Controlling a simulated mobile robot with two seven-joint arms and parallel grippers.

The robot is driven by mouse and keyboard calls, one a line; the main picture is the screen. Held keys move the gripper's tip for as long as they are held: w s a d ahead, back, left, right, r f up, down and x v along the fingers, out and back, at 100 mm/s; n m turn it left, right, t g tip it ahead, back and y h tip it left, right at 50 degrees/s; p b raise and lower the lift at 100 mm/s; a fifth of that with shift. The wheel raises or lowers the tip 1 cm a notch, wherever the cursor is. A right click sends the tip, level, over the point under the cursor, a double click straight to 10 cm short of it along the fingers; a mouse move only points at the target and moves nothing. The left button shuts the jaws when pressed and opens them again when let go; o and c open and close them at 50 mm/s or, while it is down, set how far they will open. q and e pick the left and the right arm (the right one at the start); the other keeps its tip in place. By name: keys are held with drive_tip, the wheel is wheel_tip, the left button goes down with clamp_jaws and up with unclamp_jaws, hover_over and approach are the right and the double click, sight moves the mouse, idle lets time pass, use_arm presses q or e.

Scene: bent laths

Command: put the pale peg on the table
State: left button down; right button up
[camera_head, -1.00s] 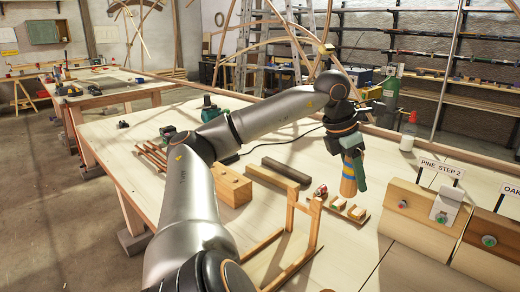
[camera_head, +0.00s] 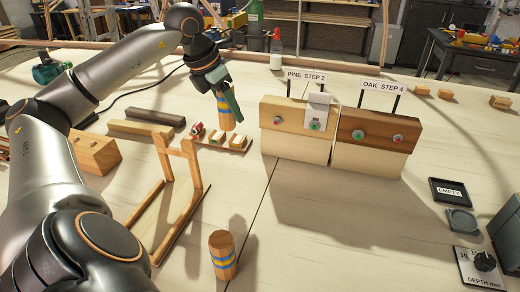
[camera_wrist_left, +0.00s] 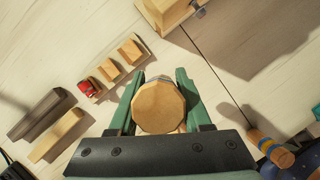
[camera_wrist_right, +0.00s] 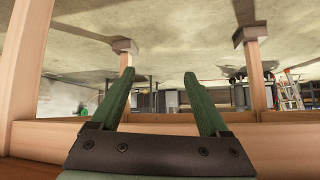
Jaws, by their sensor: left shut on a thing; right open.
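The pale peg (camera_head: 226,120), with blue and yellow bands, is held roughly upright in my left gripper (camera_head: 229,98). Its pale many-sided end (camera_wrist_left: 160,107) lies between the green fingers in the left wrist view. In the head view its lower end overlaps the area beside a small rack; the gap to the table (camera_head: 300,215) cannot be judged. A second, browner banded peg (camera_head: 222,255) stands on the table near the front; it also shows in the left wrist view (camera_wrist_left: 268,146). My right gripper (camera_wrist_right: 158,78) is open and empty, seen only in its own wrist view.
The pine block (camera_head: 290,145) and oak block (camera_head: 362,152) stand behind. An EMPTY tray (camera_head: 450,190) is at right.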

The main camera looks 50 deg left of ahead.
use_arm(q)
drive_tip(key=w+d+f, duration=0.1)
drive_tip(key=d+f, duration=0.1)
drive_tip(key=d, duration=0.1)
drive_tip(key=w+d+f+p, duration=0.1)
drive_tip(key=d+f, duration=0.2)
drive_tip(key=w+d+f+p, duration=0.1)
drive_tip(key=w+d+f, duration=0.1)
drive_tip(key=d, duration=0.2)
drive_tip(key=shift+d+f, duration=0.1)
drive_tip(key=shift+f, duration=0.3)
drive_tip(key=shift+w+d+f, duration=0.15)
drive_tip(key=shift+d+f, duration=0.15)
drive_tip(key=shift+f, duration=0.05)
drive_tip(key=f, duration=0.1)
drive_tip(key=f+b, duration=0.2)
drive_tip(key=shift+w+d+f, duration=0.1)
drive_tip(key=shift+d+f, duration=0.15)
drive_tip(key=shift+f, duration=0.2)
drive_tip(key=shift+r, duration=0.15)
drive_tip(key=shift+f, duration=0.2)
drive_tip(key=c, duration=0.7)
unclamp_jaws()
drive_tip(key=shift+r, duration=0.1)
drive_tip(key=o, duration=0.4)
drive_tip(key=shift+c, duration=0.2)
use_arm(e)
drive_tip(key=shift+s+d+f, duration=0.1)
drive_tip(key=shift+s+d, duration=0.05)
drive_tip(key=shift+d, duration=0.05)
